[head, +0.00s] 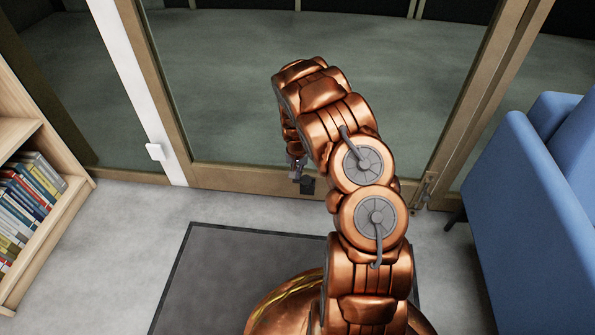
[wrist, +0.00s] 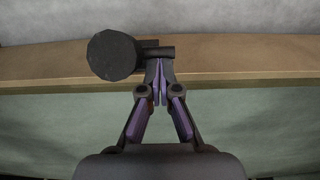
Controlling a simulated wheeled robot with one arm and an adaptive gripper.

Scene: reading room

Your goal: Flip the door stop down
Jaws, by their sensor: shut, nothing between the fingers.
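The door stop (wrist: 113,56) is a dark round pad joined to a short bar and a small bracket at the brown bottom rail of the door (wrist: 235,60). In the wrist view its pad is left of my fingertips, with the bar sticking out sideways from it. My gripper (wrist: 160,66) is shut and empty, its tips at the bar's end; I cannot tell whether they touch. In the head view the stop is a small dark patch (head: 308,186) at the rail, just right of my gripper (head: 297,172), which my arm partly hides.
A dark mat (head: 215,270) lies before the glass door. A bookshelf (head: 40,190) stands at the left, a blue armchair (head: 535,220) at the right. A white box (head: 155,151) sits on the white post. Grey floor (head: 125,235) is clear left of the mat.

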